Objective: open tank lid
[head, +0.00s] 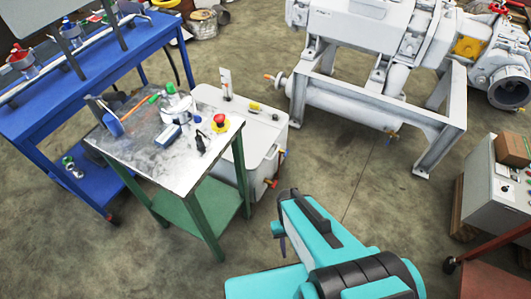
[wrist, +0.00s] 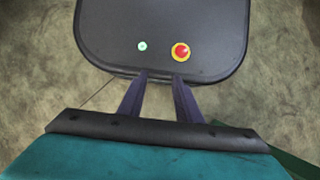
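The tank (head: 264,165) is a pale grey-white box on the floor behind the small green work table in the head view. Its lid (head: 238,117) lies flat on top and looks closed. A yellow fitting (head: 255,106) sits on the lid. The table partly hides the tank's left and front. My gripper (wrist: 160,75) shows in the wrist view with two dark fingers apart and nothing between them. In the head view my teal arm is at lower centre, right of the tank and clear of it. The tank does not show in the wrist view.
A blue bench (head: 90,70) stands at left, the vacuum pump frame (head: 440,150) at upper right, and a control box (head: 495,190) at right. Floor (head: 350,180) is clear right of the tank.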

